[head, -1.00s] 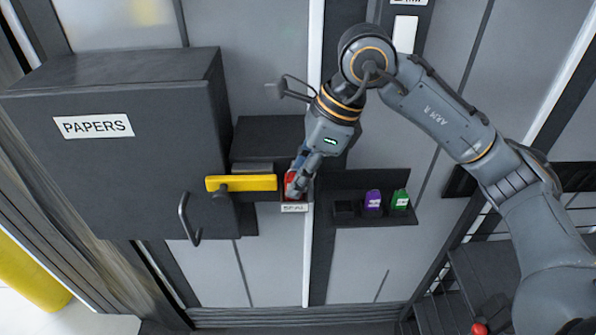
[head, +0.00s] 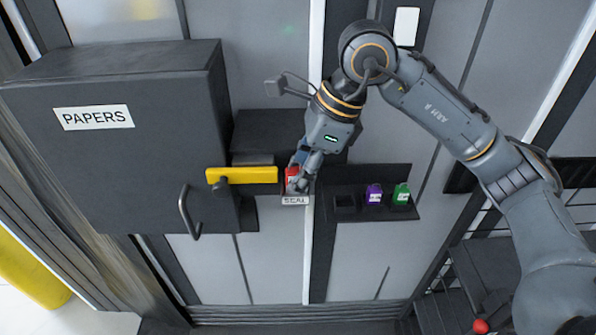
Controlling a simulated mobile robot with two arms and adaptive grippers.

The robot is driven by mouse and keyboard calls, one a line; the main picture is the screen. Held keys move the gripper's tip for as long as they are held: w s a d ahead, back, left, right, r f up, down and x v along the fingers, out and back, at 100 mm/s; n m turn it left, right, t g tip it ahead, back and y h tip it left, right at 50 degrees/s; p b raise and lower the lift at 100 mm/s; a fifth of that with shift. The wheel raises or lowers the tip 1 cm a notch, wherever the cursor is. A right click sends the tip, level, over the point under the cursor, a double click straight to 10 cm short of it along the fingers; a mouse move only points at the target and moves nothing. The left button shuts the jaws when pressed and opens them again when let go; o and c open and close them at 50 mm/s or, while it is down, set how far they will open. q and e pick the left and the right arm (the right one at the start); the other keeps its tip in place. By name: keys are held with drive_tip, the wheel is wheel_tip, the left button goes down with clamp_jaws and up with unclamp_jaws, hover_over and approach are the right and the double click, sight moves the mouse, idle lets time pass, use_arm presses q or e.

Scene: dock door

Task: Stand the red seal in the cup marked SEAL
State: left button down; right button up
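The red seal (head: 291,174) stands at the cup marked SEAL (head: 295,201), just above its white label. My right gripper (head: 298,182) comes down from above with its fingers at the seal's right side and partly covers it. I cannot tell whether the fingers still touch the seal or how far apart they are. The cup's inside is hidden by the seal and fingers. My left gripper is not in view.
A yellow bar (head: 242,175) lies just left of the cup. A dark box marked PAPERS (head: 150,130) with a handle fills the left. A rack (head: 400,214) to the right holds a purple seal (head: 373,195) and a green seal (head: 401,194), with one empty slot.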

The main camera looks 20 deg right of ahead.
drive_tip(key=shift+d+f, duration=0.1)
drive_tip(key=shift+f, duration=0.05)
drive_tip(key=shift+w+r+p, duration=0.15)
drive_tip(key=shift+r+p, duration=0.4)
drive_tip(key=shift+p, duration=0.1)
drive_tip(key=shift+w+d+r, duration=0.1)
drive_tip(key=shift+d+r, duration=0.1)
drive_tip(key=shift+r, duration=0.15)
drive_tip(key=b+v, duration=0.2)
drive_tip(key=v, duration=0.9)
drive_tip(key=shift+d, duration=0.1)
